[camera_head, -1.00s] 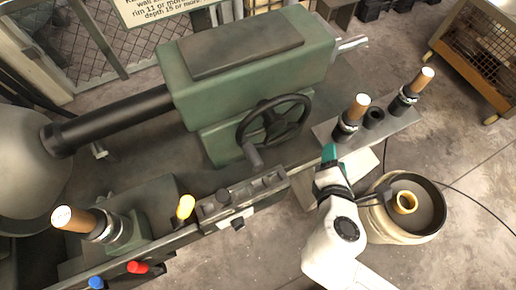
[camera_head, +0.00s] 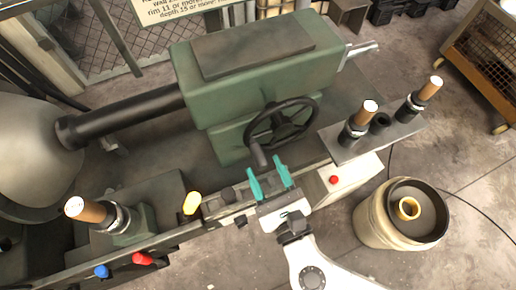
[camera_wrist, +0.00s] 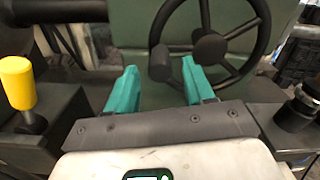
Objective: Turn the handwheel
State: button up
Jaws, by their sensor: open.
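The black handwheel (camera_head: 281,123) is mounted on the front of the green machine housing (camera_head: 222,140). Its crank handle (camera_head: 258,156) sticks out from the lower left of the rim toward me. My gripper (camera_head: 270,177) is open, with teal fingers just in front of and below the handle. In the wrist view the handwheel (camera_wrist: 239,38) fills the upper right, and the handle (camera_wrist: 160,62) appears between and beyond the fingertips of my gripper (camera_wrist: 162,80). I cannot tell whether a finger touches it.
A yellow knob (camera_head: 192,203) stands left of my gripper, with blue (camera_head: 102,271) and red (camera_head: 143,258) knobs farther left. Wooden-handled tools (camera_head: 362,122) stand on a plate at right. A bucket (camera_head: 377,222) stands on the floor at lower right.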

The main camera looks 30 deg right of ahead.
aim_at(258, 154)
jog(key=shift+w+d+p, duration=0.2)
jog(key=shift+w+p, duration=0.1)
jog(key=shift+w, duration=2.15)
jog(key=shift+c, duration=0.5)
grip_shut()
